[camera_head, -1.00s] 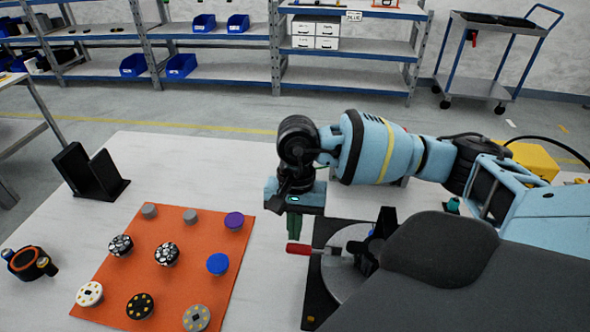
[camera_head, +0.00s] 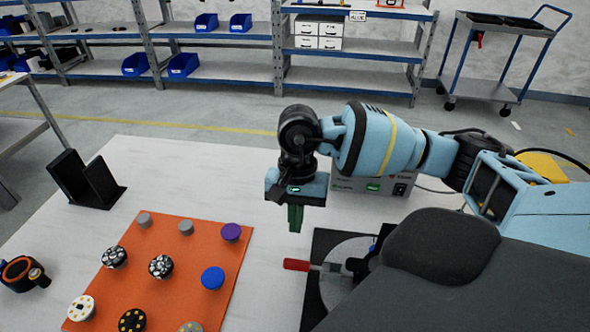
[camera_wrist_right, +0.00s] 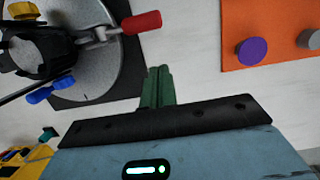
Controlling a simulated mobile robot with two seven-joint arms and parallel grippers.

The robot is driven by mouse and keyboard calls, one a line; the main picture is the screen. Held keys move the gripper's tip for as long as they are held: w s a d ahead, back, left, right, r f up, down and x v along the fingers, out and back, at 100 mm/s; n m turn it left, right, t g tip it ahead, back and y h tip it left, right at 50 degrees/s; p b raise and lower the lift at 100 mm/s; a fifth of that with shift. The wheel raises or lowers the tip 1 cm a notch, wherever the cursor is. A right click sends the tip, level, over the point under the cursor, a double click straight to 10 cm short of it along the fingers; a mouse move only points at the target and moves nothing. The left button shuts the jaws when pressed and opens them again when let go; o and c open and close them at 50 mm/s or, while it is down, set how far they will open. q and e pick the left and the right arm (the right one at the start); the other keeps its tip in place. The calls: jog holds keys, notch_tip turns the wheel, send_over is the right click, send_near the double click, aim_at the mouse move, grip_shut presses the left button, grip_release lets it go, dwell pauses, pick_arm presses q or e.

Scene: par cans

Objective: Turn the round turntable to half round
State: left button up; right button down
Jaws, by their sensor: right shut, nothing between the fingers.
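The round turntable (camera_head: 338,288) is a grey metal disc on a black base plate, with a red-handled lever (camera_head: 297,265) pointing left. My own dark arm part hides its right side in the head view. The wrist view shows the turntable (camera_wrist_right: 103,75) with a black fixture on it, and the red handle (camera_wrist_right: 141,22). My right gripper (camera_head: 296,226) is shut and empty, pointing down above the table just behind the red handle, apart from it. Its green fingers (camera_wrist_right: 158,88) show in the wrist view beside the disc. My left gripper is not in view.
An orange mat (camera_head: 180,240) with several round pieces lies left of the turntable. White table lies bare between mat and turntable.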

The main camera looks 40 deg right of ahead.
jog(key=v, duration=0.9)
jog(key=shift+a+r, duration=0.15)
jog(key=shift+r, duration=0.25)
jog(key=shift+s, duration=0.1)
jog(key=shift+f, duration=0.1)
